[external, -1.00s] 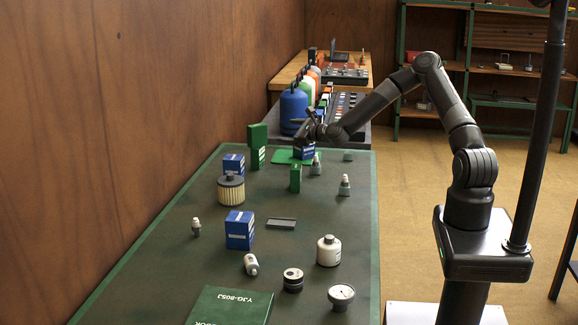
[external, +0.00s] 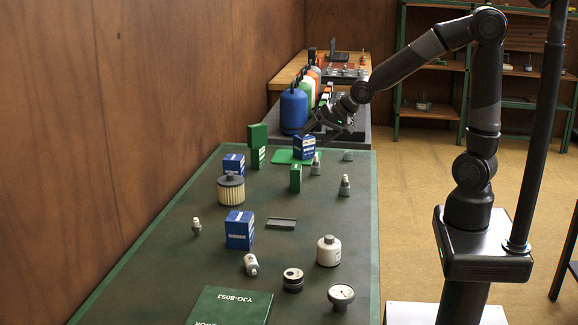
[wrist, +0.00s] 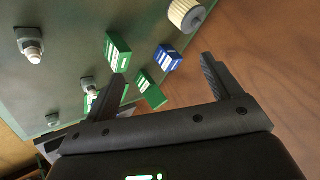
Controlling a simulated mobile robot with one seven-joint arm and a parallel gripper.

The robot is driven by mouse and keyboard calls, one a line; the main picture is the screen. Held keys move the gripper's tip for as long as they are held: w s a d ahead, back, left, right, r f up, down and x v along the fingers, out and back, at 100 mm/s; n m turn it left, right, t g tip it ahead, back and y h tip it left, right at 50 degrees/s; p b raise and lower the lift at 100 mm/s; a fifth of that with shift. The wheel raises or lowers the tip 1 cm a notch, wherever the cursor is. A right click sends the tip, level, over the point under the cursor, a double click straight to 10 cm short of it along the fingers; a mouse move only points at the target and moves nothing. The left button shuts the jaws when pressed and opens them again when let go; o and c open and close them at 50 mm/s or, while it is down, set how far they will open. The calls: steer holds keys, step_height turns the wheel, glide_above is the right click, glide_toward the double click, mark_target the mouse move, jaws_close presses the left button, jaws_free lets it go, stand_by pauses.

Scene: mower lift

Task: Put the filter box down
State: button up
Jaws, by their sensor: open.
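The blue filter box (external: 304,147) stands upright on the green mat (external: 282,157) near the far end of the table in the external view. My gripper (external: 312,136) is just above and behind the box, apart from it as far as I can tell. In the wrist view my gripper (wrist: 162,82) is open, with nothing between its fingers. I cannot make out this filter box for sure there; the left finger covers part of that area.
A small green box (external: 295,178), a pleated filter (external: 231,190) and spark plugs (external: 315,165) stand nearer. A blue bottle (external: 293,110) is behind.

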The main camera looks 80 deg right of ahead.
steer(key=s+a+r+n+g, duration=0.1)
steer(key=s+a+r+n, duration=0.1)
steer(key=s, duration=0.6)
steer(key=s+a+r+n+y, duration=0.1)
steer(key=s+n, duration=0.3)
steer(key=s, duration=0.4)
steer(key=s+a+r+n+g, duration=0.1)
steer(key=s+a+r+n, duration=0.2)
steer(key=s, duration=0.6)
steer(key=shift+r+n+g, duration=0.3)
steer(key=shift+r+n, duration=0.05)
steer(key=shift+n, duration=0.25)
